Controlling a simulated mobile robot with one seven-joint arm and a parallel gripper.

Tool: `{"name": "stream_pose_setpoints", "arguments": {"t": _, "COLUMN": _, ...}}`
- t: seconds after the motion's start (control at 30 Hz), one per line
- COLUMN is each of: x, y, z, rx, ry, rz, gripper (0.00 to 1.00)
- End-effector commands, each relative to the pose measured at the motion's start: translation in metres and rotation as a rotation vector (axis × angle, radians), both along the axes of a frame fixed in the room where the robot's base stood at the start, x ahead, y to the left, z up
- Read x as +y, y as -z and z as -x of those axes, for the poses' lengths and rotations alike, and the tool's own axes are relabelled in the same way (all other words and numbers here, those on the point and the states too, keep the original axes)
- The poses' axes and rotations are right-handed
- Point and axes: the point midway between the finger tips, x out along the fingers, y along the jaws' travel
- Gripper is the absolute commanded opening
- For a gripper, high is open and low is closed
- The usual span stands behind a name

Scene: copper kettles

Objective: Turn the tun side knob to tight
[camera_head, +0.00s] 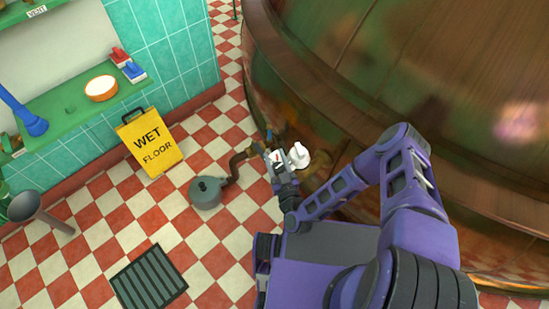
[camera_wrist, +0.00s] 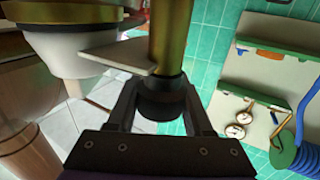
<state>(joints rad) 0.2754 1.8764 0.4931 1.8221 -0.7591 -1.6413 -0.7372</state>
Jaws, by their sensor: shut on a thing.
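The tun (camera_head: 400,75) is a huge copper-and-green rounded vessel filling the upper right of the head view. My gripper (camera_head: 277,160) is at its lower left side, by small side fittings. In the wrist view a dark round knob (camera_wrist: 160,103) sits at the end of a brass stem (camera_wrist: 170,38). The fingers of my gripper (camera_wrist: 159,88) stand on both sides of the knob and are shut on it. A pale flat plate (camera_wrist: 118,55) juts out beside the stem. The knob is hidden in the head view, and I cannot read its setting.
A white round fitting (camera_head: 299,155) is close right of my gripper. A bent brown pipe (camera_head: 238,164) and a grey lidded pot (camera_head: 205,191) stand left. A yellow wet-floor sign (camera_head: 150,143) stands by the green tiled wall. A floor grate (camera_head: 148,278) lies lower left.

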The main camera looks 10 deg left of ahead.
Motion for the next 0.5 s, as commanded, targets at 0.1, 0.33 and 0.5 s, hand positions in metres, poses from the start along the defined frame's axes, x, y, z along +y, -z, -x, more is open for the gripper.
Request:
{"name": "stream_pose_setpoints", "arguments": {"t": 0.1, "x": -0.0005, "y": 0.0007, "z": 0.0005, "rx": 0.001, "ry": 0.009, "rz": 0.000, "gripper": 0.00}}
{"name": "stream_pose_setpoints", "arguments": {"t": 0.33, "x": -0.0005, "y": 0.0007, "z": 0.0004, "rx": 0.001, "ry": 0.009, "rz": 0.000, "gripper": 0.00}}
{"name": "stream_pose_setpoints", "arguments": {"t": 0.5, "x": -0.0005, "y": 0.0007, "z": 0.0003, "rx": 0.001, "ry": 0.009, "rz": 0.000, "gripper": 0.64}}
